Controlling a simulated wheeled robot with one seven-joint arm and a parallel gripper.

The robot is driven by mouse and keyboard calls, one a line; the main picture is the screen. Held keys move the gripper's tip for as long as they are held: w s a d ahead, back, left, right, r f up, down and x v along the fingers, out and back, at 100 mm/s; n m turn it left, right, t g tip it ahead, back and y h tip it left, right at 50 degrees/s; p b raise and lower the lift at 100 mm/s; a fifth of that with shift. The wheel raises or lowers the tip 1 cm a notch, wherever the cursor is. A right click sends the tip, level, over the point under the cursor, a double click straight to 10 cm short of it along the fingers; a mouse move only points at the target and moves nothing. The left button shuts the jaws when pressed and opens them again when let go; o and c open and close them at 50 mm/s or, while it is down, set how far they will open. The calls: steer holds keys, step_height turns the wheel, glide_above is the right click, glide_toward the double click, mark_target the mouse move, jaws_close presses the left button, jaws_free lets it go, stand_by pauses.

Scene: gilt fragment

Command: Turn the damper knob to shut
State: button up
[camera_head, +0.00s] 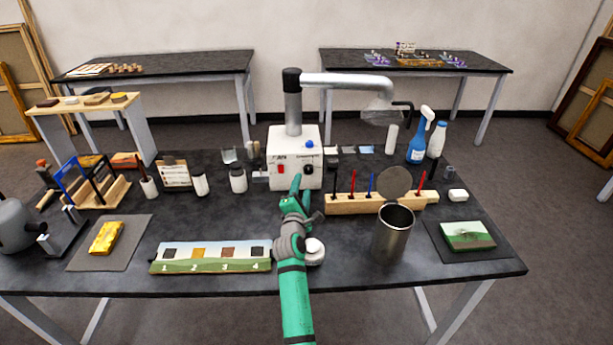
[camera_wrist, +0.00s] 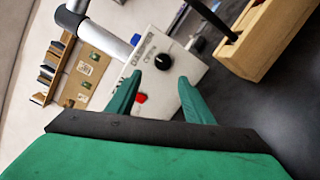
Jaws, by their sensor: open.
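The white control box (camera_head: 293,143) stands at the middle of the dark table. Its front has a black round damper knob (camera_head: 308,169), a red switch (camera_head: 281,170) and a blue knob (camera_head: 309,144). In the wrist view the black knob (camera_wrist: 163,62) sits below the printed word DAMPER, with a light pointer mark too small to read surely. The red switch (camera_wrist: 141,98) shows beside the left finger. My green gripper (camera_head: 297,188) is open in front of the box. In the wrist view my gripper (camera_wrist: 160,76) has its fingertips apart, with the knob beyond and between them, apparently untouched.
A wooden rack (camera_head: 345,203) with several coloured tools stands close right of my gripper. A metal canister (camera_head: 393,236) is nearer right. A white bottle (camera_head: 238,181) stands left of the box. A numbered strip (camera_head: 212,257) lies at front left. A pipe (camera_head: 345,79) rises over the box.

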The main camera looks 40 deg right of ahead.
mark_target(308, 171)
steer(key=shift+s+d+x, duration=0.15)
steer(key=shift+x, duration=1.1)
steer(key=shift+s+d+x, duration=0.1)
steer(key=shift+d+x, duration=0.05)
steer(key=shift+x, duration=1.15)
steer(key=shift+s+d+x, duration=0.15)
steer(key=shift+x, duration=1.1)
steer(key=c, duration=1)
steer(key=shift+w, duration=0.1)
steer(key=shift+c, duration=0.2)
